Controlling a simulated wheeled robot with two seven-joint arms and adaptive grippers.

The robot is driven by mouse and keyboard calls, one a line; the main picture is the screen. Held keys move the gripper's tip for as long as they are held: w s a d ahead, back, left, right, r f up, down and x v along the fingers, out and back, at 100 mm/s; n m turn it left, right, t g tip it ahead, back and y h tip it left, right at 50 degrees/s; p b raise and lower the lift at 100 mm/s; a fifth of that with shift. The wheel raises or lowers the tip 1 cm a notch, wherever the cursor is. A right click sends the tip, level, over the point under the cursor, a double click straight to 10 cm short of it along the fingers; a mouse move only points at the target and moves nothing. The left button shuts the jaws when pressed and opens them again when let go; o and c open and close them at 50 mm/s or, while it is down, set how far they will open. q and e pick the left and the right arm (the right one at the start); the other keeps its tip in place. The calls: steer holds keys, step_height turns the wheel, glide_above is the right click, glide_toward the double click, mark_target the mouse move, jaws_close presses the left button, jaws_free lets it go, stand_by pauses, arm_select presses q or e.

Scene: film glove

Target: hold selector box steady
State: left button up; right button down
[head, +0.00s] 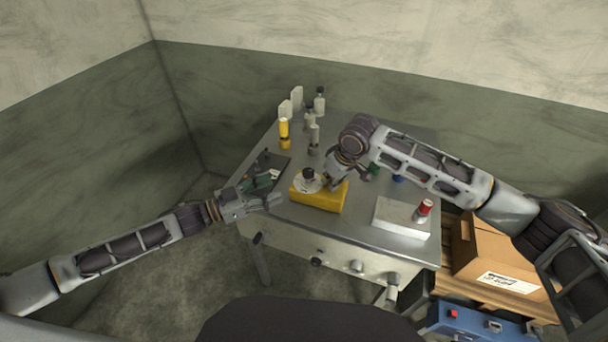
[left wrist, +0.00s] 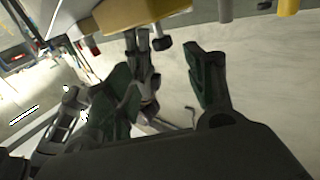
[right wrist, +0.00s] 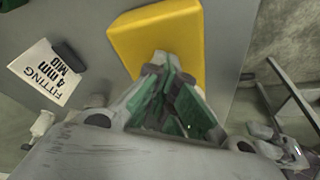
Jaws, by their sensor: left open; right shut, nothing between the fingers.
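The selector box is a yellow block (head: 318,198) near the front edge of the table, with a pale round dial and a dark knob (head: 308,174) on top. My left gripper (head: 280,200) is open just left of the box. In the left wrist view the box (left wrist: 130,14) shows at the top, beyond the spread fingers (left wrist: 165,78), with nothing between them. My right gripper (head: 332,184) is over the right part of the box. In the right wrist view its fingers (right wrist: 172,85) are closed together in front of the box (right wrist: 165,38); whether they touch it is unclear.
A white slab (head: 400,216) and a red can (head: 424,208) are to the right. A yellow cylinder (head: 284,132) and several pale bottles stand behind. A dark tray (head: 272,166) lies to the left. A printed card (right wrist: 46,74) shows in the right wrist view.

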mark_target(303, 175)
arm_select(q)
steer(key=shift+a+f, duration=0.2)
steer(key=shift+f, duration=0.05)
steer(key=shift+w+d, duration=0.1)
steer(key=shift+w, duration=0.05)
steer(key=shift+x, duration=5.85)
steer(key=shift+c, duration=0.2)
steer(key=c, duration=1)
